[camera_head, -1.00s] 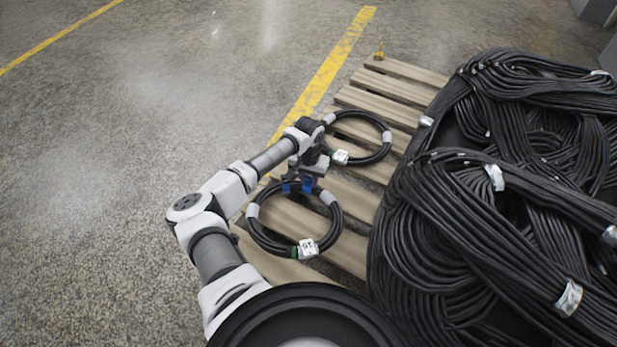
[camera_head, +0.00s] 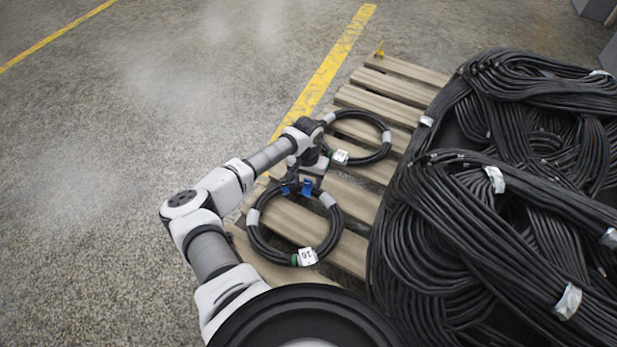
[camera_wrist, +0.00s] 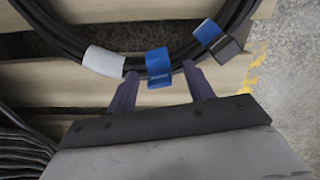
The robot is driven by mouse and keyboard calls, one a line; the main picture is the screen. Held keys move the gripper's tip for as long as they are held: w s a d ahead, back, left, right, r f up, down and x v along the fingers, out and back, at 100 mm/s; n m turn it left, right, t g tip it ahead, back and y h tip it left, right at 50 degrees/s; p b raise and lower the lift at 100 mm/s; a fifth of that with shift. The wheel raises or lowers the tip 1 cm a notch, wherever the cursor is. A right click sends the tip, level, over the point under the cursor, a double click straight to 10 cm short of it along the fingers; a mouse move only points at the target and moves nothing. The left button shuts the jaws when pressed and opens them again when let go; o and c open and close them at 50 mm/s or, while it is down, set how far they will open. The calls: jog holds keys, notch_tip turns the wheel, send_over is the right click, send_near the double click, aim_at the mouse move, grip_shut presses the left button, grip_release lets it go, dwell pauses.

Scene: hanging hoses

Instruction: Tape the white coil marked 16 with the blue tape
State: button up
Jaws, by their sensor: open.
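The near coil (camera_head: 336,233) is a black hose ring, not white, lying on the pallet. Its white tag (camera_head: 307,256) has a dark mark too small to read surely. White wraps and a green band are also on it. Two blue tape pieces (camera_head: 307,187) sit on its far side. In the wrist view one blue tape (camera_wrist: 158,67) wraps the hose between my fingers, and another blue tape (camera_wrist: 207,31) is further right. My gripper (camera_wrist: 159,72) is open, its fingertips at the hose on either side of the first tape. In the head view my gripper (camera_head: 297,188) is partly hidden.
A second black coil (camera_head: 374,157) with a white tag lies just beyond on the wooden pallet (camera_head: 390,85). Large black hose bundles (camera_head: 480,210) fill the right side. Open floor (camera_head: 90,190) lies left.

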notch_tip(320, 180, up, 13)
jog(key=p, duration=0.3)
jog(key=shift+w+r+p, duration=0.2)
jog(key=shift+p, duration=0.1)
jog(key=shift+d, duration=0.1)
